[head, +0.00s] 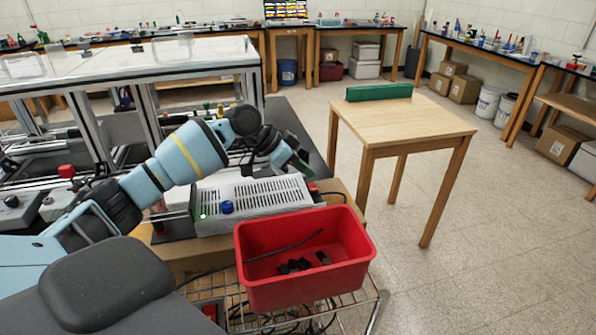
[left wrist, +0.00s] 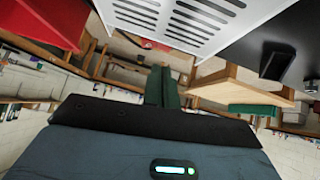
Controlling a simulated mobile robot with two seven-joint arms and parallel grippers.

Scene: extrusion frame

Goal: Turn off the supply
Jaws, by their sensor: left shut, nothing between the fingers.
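The supply (head: 262,190) is a light grey box with a slotted top, a blue knob (head: 227,207) and a lit green light (head: 203,216) on its near side. My left gripper (head: 301,162) is above the far right end of the supply, its green fingers shut and empty. In the left wrist view the shut fingers (left wrist: 162,88) point toward the slotted casing of the supply (left wrist: 185,22). A small red part (head: 312,187) shows at the supply's right end; I cannot tell what it is. My right gripper is not in view.
A red bin (head: 304,277) with dark pieces and a cable stands close in front of the supply, on a wire rack (head: 345,307). An aluminium extrusion frame (head: 255,75) rises behind my left arm. A wooden table (head: 400,122) with a green block (head: 379,91) stands to the right.

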